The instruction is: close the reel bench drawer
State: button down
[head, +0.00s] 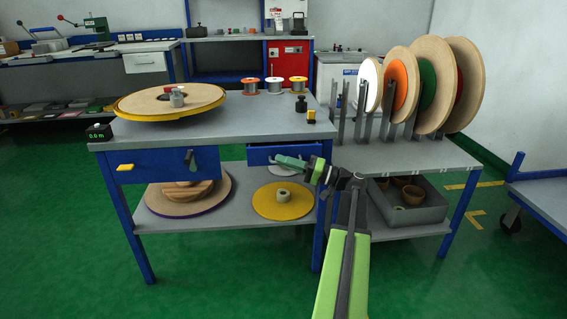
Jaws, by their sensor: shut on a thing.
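The reel bench (235,128) stands in front of me, with a grey top and blue frame. Its blue drawer (262,150) is under the right part of the top and seems to stand a little open, with a dark gap around it. My gripper (287,162) is at the drawer's front, its green jaws shut at the place of the handle. The jaws hide the handle, so the exact grip is not clear. My green arm reaches up to it from the lower right.
A blue panel (138,167) with a yellow tab and dark handle is at the left. A large reel disc (160,101) and small spools (275,85) are on the bench top. A rack of upright discs (428,90) stands right. Green floor in front is clear.

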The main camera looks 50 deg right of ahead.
jog(key=shift+w+d, duration=0.1)
dwell(0.3)
jog(key=w+d, duration=0.2)
jog(key=w, duration=0.1)
jog(key=shift+d, duration=0.25)
jog(key=c, duration=1.8)
grip_release()
jog(key=shift+s, duration=0.15)
jog(key=b+v, duration=0.3)
jog(key=v, duration=1.4)
jog(key=shift+b, duration=0.3)
jog(key=shift+s+f, duration=0.1)
